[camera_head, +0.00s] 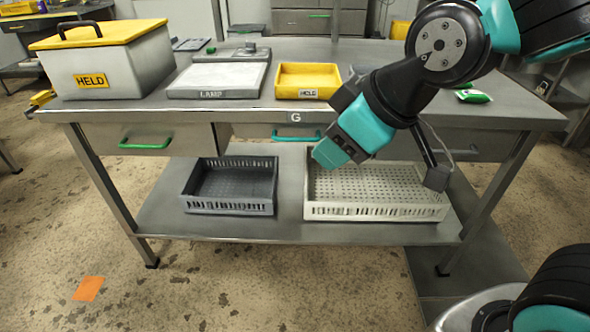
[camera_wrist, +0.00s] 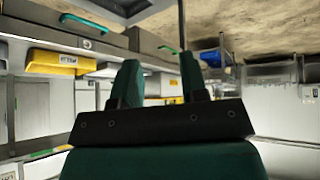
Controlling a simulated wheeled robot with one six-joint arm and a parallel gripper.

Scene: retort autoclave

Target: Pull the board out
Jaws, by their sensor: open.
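A blue handle (camera_head: 297,135) sits on a narrow front under the table's edge, below the letter G. I take this front to be the board's, but cannot tell it surely from a drawer. It looks flush with the table. A blue handle also shows in the wrist view (camera_wrist: 83,23), at the upper left. My gripper (camera_head: 334,156) is in front of the table, right of and below the handle in the head view, apart from it. In the wrist view my gripper (camera_wrist: 160,82) has its two fingers spread with nothing between them.
A green-handled drawer (camera_head: 147,139) is shut at left. A dark crate (camera_head: 230,208) and a white crate (camera_head: 375,212) stand on the lower shelf. The tabletop bears a yellow-lidded box (camera_head: 120,73), a LAMP panel (camera_head: 217,80) and a yellow tray (camera_head: 308,80).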

